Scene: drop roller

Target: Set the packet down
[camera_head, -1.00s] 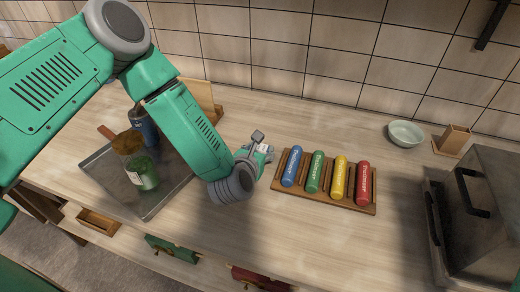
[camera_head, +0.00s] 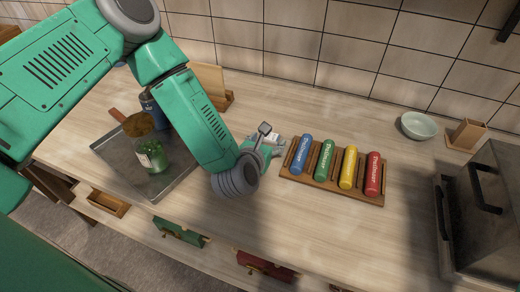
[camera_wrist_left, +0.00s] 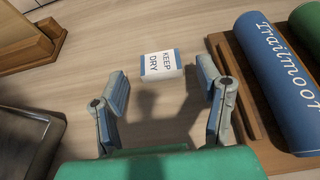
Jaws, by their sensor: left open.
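A small white packet with blue ends and the words KEEP DRY (camera_wrist_left: 162,65) lies flat on the wooden counter. In the head view the packet (camera_head: 279,140) shows as a pale patch just left of the roller rack. My left gripper (camera_wrist_left: 163,84) is open, with its two fingers spread on either side of and short of the packet. No finger touches it in the wrist view. In the head view the left gripper (camera_head: 264,141) is low over the counter beside the packet. My right gripper is not in view.
A wooden rack (camera_head: 332,190) holds blue, green, yellow and red rollers just right of the packet. A metal tray (camera_head: 187,187) with jars stands at the left. A bowl (camera_head: 418,125) and a metal box (camera_head: 490,215) are at the right. The front middle counter is clear.

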